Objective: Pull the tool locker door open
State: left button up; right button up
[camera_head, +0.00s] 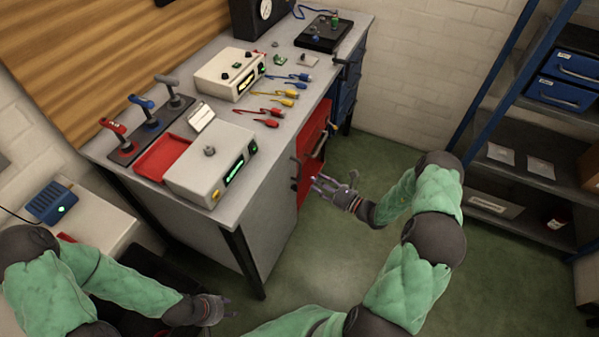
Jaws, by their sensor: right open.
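The tool locker appears to be the red-fronted unit (312,136) under the right side of the workbench. Dark handle-like parts show at its front, one (295,168) near its lower left edge. I cannot tell from this view whether its door stands ajar. My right gripper (318,186) is open and empty, just in front of the lower part of the red front. A small gap or light contact with it cannot be made out. My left gripper (228,309) hangs low near the bench's front leg, away from the locker; its jaws are too small to read.
The grey workbench (235,215) carries instruments, cables and a red tray (160,158). Blue drawers (347,85) sit beyond the locker. A blue-framed shelf unit (490,120) stands at right.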

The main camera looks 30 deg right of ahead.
aim_at(300, 172)
jog(key=b+x, duration=0.2)
jog(key=x, duration=0.6)
jog(key=shift+w+a, duration=0.25)
jog(key=shift+w, duration=0.05)
grip_shut()
